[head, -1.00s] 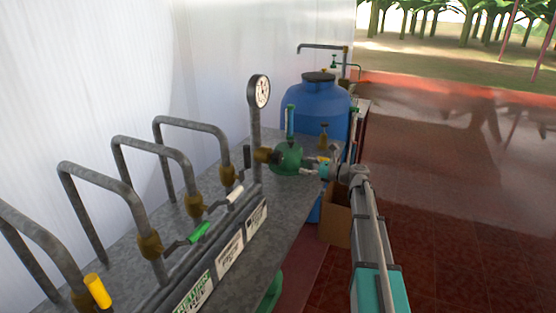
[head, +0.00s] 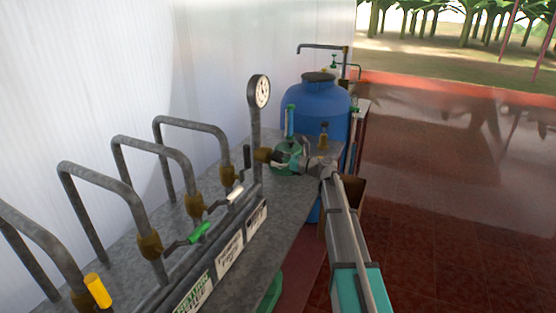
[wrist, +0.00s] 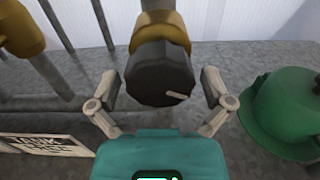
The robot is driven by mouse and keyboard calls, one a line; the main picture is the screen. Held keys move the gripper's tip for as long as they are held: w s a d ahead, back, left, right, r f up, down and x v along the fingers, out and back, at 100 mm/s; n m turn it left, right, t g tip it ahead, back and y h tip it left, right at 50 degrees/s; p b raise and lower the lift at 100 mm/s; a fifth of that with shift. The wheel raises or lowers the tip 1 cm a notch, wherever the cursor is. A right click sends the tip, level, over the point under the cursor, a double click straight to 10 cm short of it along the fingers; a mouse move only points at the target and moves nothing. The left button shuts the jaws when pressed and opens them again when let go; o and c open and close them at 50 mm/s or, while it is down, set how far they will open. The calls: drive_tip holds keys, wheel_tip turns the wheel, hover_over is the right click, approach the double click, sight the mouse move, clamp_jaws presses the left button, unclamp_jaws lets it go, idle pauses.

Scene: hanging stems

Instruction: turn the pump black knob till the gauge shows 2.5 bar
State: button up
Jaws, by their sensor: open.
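The black knob (wrist: 160,75) sits below a brass fitting (wrist: 162,28) in the wrist view, with a pale mark on its lower right face. My gripper (wrist: 160,92) is open, with one finger on either side of the knob and a visible gap at each side. In the head view my gripper (head: 292,160) is at the brass fitting (head: 263,155) beside the green pump (head: 284,168), and it partly hides the pump and the knob. The round gauge (head: 261,92) stands on a pipe above; its dial is too small to read.
The green body (wrist: 288,112) is close to my right finger in the wrist view. A label plate (wrist: 45,146) and grey pipes are at the left. A blue tank (head: 316,103) stands behind the metal bench (head: 272,236). Valves with coloured handles line the bench's left side.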

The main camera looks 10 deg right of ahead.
drive_tip(key=c, duration=1)
drive_tip(key=shift+n, duration=0.3)
drive_tip(key=shift+n, duration=0.9)
drive_tip(key=o, duration=1)
drive_tip(key=shift+d, duration=0.1)
